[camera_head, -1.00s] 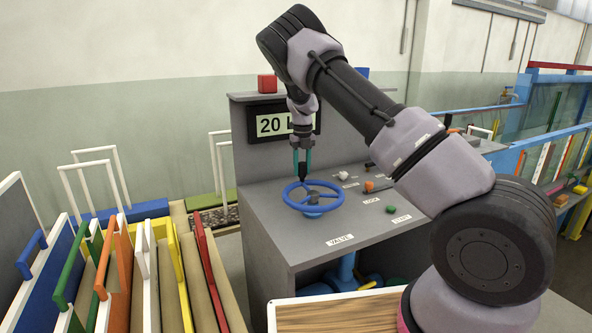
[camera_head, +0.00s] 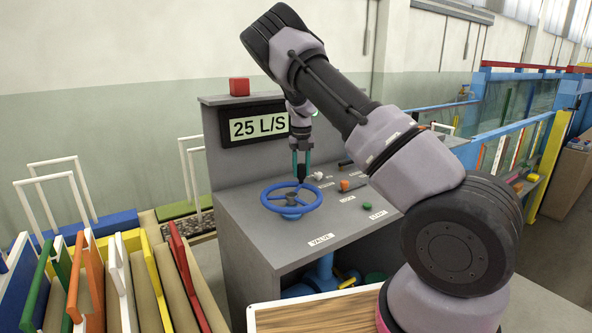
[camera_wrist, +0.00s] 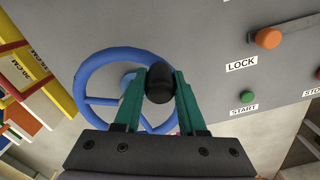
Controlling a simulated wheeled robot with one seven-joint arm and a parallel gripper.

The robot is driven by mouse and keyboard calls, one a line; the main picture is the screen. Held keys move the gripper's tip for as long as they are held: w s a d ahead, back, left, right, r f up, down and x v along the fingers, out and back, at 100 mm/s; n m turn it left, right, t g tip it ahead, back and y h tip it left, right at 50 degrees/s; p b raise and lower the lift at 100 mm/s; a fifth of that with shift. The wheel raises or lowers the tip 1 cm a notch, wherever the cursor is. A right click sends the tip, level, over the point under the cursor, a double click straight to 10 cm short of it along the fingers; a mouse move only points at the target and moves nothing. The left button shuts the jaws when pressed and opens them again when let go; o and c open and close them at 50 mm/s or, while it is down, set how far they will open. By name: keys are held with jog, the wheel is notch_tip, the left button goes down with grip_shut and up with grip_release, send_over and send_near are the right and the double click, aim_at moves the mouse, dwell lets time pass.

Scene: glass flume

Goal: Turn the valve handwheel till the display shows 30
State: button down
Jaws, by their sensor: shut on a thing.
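The blue valve handwheel (camera_head: 291,207) lies flat on the grey console, just behind the label VALVE. The display (camera_head: 258,126) on the console's back panel reads 25 L/S; my arm covers its right edge. My gripper (camera_head: 301,172) points down over the far side of the wheel. In the wrist view the green fingers of my gripper (camera_wrist: 160,88) are shut on a black knob (camera_wrist: 159,82), which stands on the rim of the handwheel (camera_wrist: 84,78).
A green START button (camera_head: 367,206), an orange LOCK knob (camera_head: 345,185) and a white knob (camera_head: 317,176) stand right of the wheel. A red block (camera_head: 239,87) sits on top of the panel. Coloured panels with handles (camera_head: 88,275) stand at lower left.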

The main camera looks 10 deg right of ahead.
jog(key=shift+s+d, duration=0.25)
jog(key=shift+d, duration=0.2)
jog(key=shift+s+d, duration=0.1)
jog(key=c, duration=0.5)
grip_release()
notch_tip(320, 180, up, 10)
jog(key=shift+r, duration=0.4)
